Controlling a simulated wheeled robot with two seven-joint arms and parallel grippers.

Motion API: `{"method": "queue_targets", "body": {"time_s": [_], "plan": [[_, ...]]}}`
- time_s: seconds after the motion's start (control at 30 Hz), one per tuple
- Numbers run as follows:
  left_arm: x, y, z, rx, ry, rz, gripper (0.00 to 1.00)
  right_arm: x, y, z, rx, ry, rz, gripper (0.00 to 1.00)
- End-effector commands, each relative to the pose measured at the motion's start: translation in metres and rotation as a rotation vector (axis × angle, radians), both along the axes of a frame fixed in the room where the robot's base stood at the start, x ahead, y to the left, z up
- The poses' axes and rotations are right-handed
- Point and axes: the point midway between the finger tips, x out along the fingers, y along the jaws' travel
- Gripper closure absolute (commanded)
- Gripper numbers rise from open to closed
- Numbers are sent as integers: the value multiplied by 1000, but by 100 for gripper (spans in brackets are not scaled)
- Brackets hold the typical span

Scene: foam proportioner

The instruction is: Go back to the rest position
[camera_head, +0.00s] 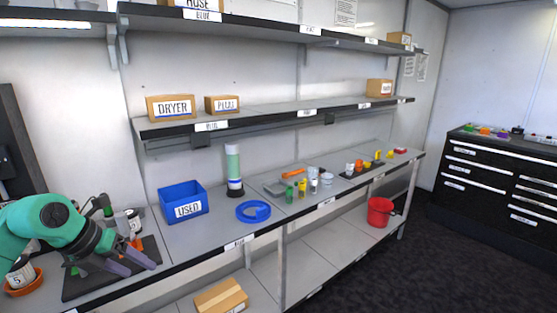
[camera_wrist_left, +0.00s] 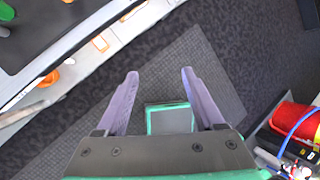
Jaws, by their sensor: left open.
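My left gripper (camera_head: 136,265) hangs at the lower left in the head view, in front of the bench by a dark mat (camera_head: 85,285). Its teal arm comes in from the left. In the left wrist view its two purple fingers (camera_wrist_left: 160,75) stand apart with nothing held between them. Dark floor (camera_wrist_left: 95,135) shows below and beyond the fingers. The bench edge (camera_wrist_left: 85,35) runs along the left of that view. My right gripper is in neither view.
A blue USED bin (camera_head: 184,203), a blue ring (camera_head: 253,212) and several small bottles stand on the bench. A red bucket (camera_head: 379,212) sits on the lower shelf. In the left wrist view a red container (camera_wrist_left: 292,122) is at the right. Open floor lies right of the bench.

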Motion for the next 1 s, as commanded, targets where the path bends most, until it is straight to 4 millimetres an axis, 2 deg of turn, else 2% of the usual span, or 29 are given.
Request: {"method": "queue_targets", "body": {"time_s": [0.17,0.23,0.3,0.37,0.43,0.47,0.53,0.6,0.67,0.7,0.77,0.8,0.87,0.9,0.97,1.0], "plan": [[25,-52,-33,-352,-28,-1,30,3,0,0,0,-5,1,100],[39,-71,-49,-560,-43,58,30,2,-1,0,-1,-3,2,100],[55,-81,-72,-783,-55,177,30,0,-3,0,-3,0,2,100],[69,-78,-104,-981,-57,354,30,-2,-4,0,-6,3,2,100],[77,-62,-153,-1160,-50,610,30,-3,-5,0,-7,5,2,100],[76,-53,-177,-1212,-43,721,30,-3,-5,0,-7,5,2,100],[64,-33,-237,-1290,-20,980,30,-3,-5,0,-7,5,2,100],[41,-16,-296,-1319,12,1220,30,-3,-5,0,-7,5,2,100],[13,-7,-345,-1315,46,1412,30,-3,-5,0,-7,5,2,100],[-8,-3,-376,-1301,70,1531,30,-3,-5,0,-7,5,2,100],[-44,2,-419,-1264,108,1705,30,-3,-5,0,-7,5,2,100],[-71,2,-446,-1230,136,1813,30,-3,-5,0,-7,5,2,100],[-114,0,-483,-1169,179,1971,30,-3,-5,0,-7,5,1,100],[-145,-4,-505,-1122,211,2070,30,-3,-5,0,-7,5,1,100],[-193,-11,-534,-1039,259,2212,30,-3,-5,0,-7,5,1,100],[-226,-18,-551,-978,293,2303,30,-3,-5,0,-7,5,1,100]]}}
